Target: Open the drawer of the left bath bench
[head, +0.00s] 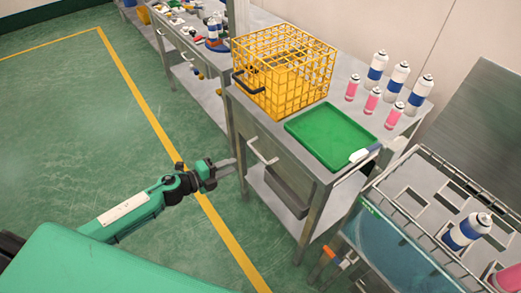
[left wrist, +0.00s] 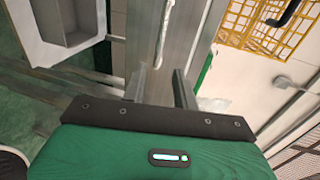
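The bench (head: 318,178) left of the water bath has a grey drawer front (head: 285,146) with a pale bar handle (head: 262,152). The drawer looks shut. My left gripper (head: 229,167) is just left of the handle, its fingers pointing at the drawer front and apart from it. In the left wrist view, the two fingers of my left gripper (left wrist: 161,87) are spread with nothing between them. The handle (left wrist: 164,35) appears ahead of them as a pale strip. My right gripper is not in view.
A yellow wire basket (head: 285,72) and green tray (head: 330,135) sit on the bench top, with several cans behind. A grey bin (head: 288,192) is below the drawer. The bath (head: 395,245) stands at right. The floor left of the bench is clear.

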